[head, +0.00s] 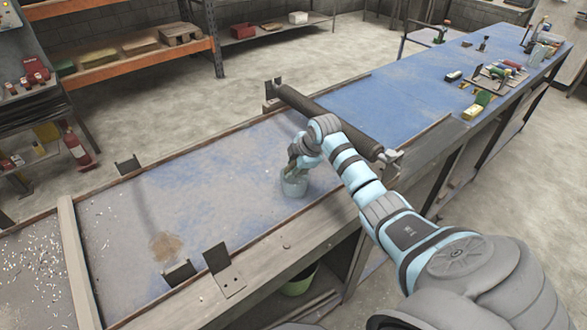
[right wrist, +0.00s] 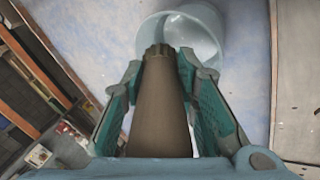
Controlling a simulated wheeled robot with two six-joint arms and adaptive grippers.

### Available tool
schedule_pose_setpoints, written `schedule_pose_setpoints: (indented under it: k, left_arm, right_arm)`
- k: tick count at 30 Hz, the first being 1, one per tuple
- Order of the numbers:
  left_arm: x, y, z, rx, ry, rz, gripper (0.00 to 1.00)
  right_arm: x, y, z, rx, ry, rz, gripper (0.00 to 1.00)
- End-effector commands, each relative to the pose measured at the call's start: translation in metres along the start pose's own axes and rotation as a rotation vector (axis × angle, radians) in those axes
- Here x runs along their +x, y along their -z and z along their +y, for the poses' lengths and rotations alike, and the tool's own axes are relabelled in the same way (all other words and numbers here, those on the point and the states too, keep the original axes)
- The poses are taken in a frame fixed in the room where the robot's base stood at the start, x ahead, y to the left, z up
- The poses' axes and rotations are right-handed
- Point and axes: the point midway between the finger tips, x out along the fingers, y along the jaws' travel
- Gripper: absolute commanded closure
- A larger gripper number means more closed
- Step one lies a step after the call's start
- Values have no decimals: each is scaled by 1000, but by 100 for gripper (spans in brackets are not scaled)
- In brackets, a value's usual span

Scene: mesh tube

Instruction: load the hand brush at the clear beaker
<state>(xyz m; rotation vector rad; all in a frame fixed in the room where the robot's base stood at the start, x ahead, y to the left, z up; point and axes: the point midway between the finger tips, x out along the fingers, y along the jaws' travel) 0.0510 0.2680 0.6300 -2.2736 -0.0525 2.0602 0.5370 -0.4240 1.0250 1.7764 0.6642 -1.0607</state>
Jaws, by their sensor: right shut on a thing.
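The clear beaker (head: 293,186) stands on the blue bench surface, pale blue and see-through. It shows at the top of the right wrist view (right wrist: 207,27), with its mouth open toward me. My right gripper (head: 295,160) is right above the beaker. In the right wrist view its teal fingers (right wrist: 163,58) close on both sides of a dark brown, tapered piece, which looks like the hand brush (right wrist: 160,105). The piece's notched tip overlaps the beaker in that view. How deep it reaches is not clear. My left gripper is out of view.
A dark roller (head: 330,118) crosses the bench just behind the beaker. Raised rails line the bench edges, and a grey bracket (head: 224,268) stands at the front edge. Several tools and bottles lie at the far right end. The surface left of the beaker is mostly clear.

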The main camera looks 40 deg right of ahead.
Motion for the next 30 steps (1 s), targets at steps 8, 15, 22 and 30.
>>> schedule_pose_setpoints:
  k: [8, 15, 22, 30]
  left_arm:
    - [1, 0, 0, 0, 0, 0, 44]
    - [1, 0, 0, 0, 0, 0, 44]
    - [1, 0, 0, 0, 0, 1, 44]
    - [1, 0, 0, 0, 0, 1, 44]
  right_arm:
    - [-30, 7, 16, -1, -4, 0, 100]
    - [-50, 11, 26, -1, -3, 0, 100]
    - [-51, 11, 26, 0, -2, 0, 100]
    - [-51, 11, 26, 0, -2, 0, 100]
